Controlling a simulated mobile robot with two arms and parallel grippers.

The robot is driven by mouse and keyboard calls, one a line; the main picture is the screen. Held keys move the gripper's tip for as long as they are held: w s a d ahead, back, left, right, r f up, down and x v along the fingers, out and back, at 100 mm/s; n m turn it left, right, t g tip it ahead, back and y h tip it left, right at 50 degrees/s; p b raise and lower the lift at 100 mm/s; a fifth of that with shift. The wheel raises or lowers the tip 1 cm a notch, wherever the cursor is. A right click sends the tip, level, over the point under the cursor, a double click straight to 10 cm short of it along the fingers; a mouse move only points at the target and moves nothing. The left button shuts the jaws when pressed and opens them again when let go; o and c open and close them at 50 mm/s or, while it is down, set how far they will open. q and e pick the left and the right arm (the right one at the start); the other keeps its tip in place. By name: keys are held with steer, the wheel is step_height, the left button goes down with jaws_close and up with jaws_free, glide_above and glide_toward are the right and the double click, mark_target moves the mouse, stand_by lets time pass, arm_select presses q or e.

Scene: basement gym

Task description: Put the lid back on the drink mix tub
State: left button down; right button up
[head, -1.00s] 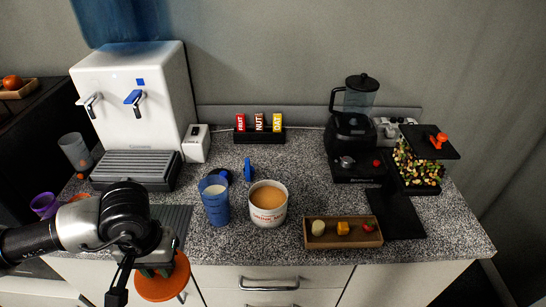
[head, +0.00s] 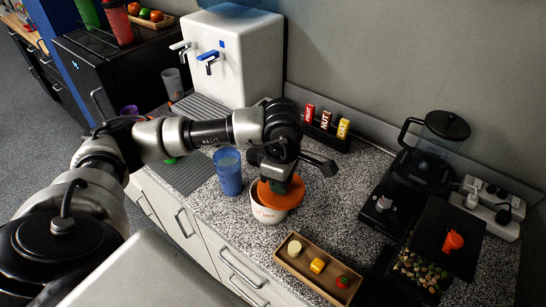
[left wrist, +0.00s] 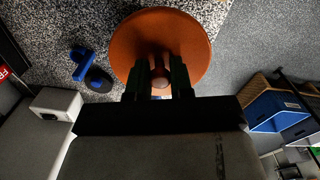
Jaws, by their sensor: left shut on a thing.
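The drink mix tub (head: 267,214) is a white tub standing upright on the speckled counter. The round orange lid (head: 287,197) is over the tub's mouth in the head view and hides most of it; I cannot tell whether they touch. My left gripper (head: 278,184) is shut on the lid's middle from above. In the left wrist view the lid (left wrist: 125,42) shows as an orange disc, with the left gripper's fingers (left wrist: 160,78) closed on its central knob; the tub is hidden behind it. My right gripper is in neither view.
A blue cup (head: 228,172) stands close left of the tub. A wooden tray (head: 299,266) with small food pieces lies in front. A bar rack (head: 325,128) is behind, and a blender (head: 436,150) is at right.

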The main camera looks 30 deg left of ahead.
arm_select(q)
steer(key=a+n, duration=0.1)
steer(key=n, duration=0.2)
steer(key=w+a+n, duration=0.1)
steer(key=n, duration=0.1)
steer(key=a+r+n+p, duration=0.1)
steer(key=n, duration=0.2)
steer(key=shift+w+a+n, duration=0.2)
steer(key=shift+w+n, duration=0.05)
steer(key=shift+n, duration=0.05)
steer(key=n, duration=0.2)
steer(key=shift+w+a+r+n, duration=0.1)
steer(key=shift+w+a+n, duration=0.15)
steer(key=shift+a+n, duration=0.25)
steer(key=shift+n, duration=0.3)
steer(key=shift+f+b, duration=1.4)
steer(key=shift+f, duration=1.05)
steer(key=shift+f+b, duration=0.65)
steer(key=shift+f, duration=0.1)
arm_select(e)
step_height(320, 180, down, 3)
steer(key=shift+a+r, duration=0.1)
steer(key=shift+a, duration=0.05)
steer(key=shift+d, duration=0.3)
arm_select(q)
steer(key=shift+f+b, duration=0.15)
steer(key=shift+b, duration=0.75)
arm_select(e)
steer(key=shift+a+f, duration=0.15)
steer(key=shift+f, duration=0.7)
